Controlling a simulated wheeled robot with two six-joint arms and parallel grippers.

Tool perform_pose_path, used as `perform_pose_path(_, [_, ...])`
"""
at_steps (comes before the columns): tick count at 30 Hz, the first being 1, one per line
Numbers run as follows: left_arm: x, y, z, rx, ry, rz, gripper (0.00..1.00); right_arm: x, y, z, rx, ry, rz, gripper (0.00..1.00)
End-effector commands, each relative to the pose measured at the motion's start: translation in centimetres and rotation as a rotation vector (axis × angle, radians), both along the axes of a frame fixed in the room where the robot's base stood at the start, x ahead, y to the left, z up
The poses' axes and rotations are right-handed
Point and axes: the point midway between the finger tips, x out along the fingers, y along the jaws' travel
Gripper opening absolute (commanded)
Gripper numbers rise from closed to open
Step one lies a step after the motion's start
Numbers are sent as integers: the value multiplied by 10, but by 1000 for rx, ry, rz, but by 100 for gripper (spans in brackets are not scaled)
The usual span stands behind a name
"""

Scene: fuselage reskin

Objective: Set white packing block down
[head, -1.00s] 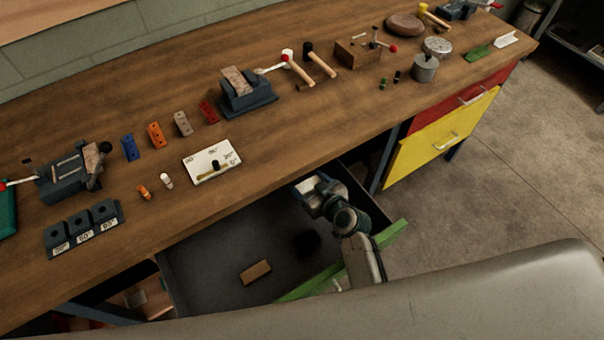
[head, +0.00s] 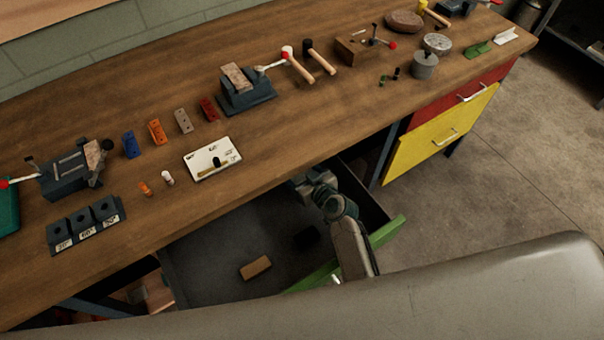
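My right arm comes in from the bottom, right of centre, over the open drawer. Its gripper (head: 303,184) points away from me, in the back right part of the drawer near the bench's front edge. My own wrist partly hides it, and its fingers are too dark and small to read. I cannot make out a white packing block in or beside it. A tan block (head: 255,267) and a dark block (head: 306,236) lie on the drawer floor. My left gripper is not in view.
The drawer (head: 215,255) has a green front (head: 388,233); much of its floor is bare. On the wooden bench (head: 330,125) are a white labelled plate (head: 213,158), several coloured blocks, vises (head: 246,92), hammers (head: 318,60) and a dark angle-block rack (head: 87,225). A yellow drawer (head: 440,135) is shut.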

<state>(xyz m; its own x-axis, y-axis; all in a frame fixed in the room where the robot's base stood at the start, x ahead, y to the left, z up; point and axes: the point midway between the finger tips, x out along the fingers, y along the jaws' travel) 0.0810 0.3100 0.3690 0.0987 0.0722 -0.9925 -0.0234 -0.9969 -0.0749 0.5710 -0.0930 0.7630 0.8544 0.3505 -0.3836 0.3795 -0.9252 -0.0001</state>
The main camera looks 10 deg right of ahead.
Motion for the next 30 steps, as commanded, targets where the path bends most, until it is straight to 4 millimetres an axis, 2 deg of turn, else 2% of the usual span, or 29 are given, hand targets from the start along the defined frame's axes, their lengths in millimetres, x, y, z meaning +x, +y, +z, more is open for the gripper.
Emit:
perform_pose_path(9, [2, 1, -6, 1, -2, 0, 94, -1, 0, -6, 0, 1, 0, 50])
perform_pose_path(10, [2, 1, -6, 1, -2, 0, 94, -1, 0, -6, 0, 2, 1, 78])
perform_pose_path(12, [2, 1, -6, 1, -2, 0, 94, -1, 0, -7, 0, 3, 1, 92])
perform_pose_path(13, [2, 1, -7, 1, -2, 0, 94, -1, 0, -7, 0, 3, 1, 94])
perform_pose_path(22, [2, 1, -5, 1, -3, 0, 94, -2, 0, -7, 0, 7, 1, 94])
perform_pose_path(28, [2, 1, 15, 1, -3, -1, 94, -2, 0, 11, 1, 5, 0, 94])
perform_pose_path(30, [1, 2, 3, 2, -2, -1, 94, -14, -5, 7, 0, 4, 1, 94])
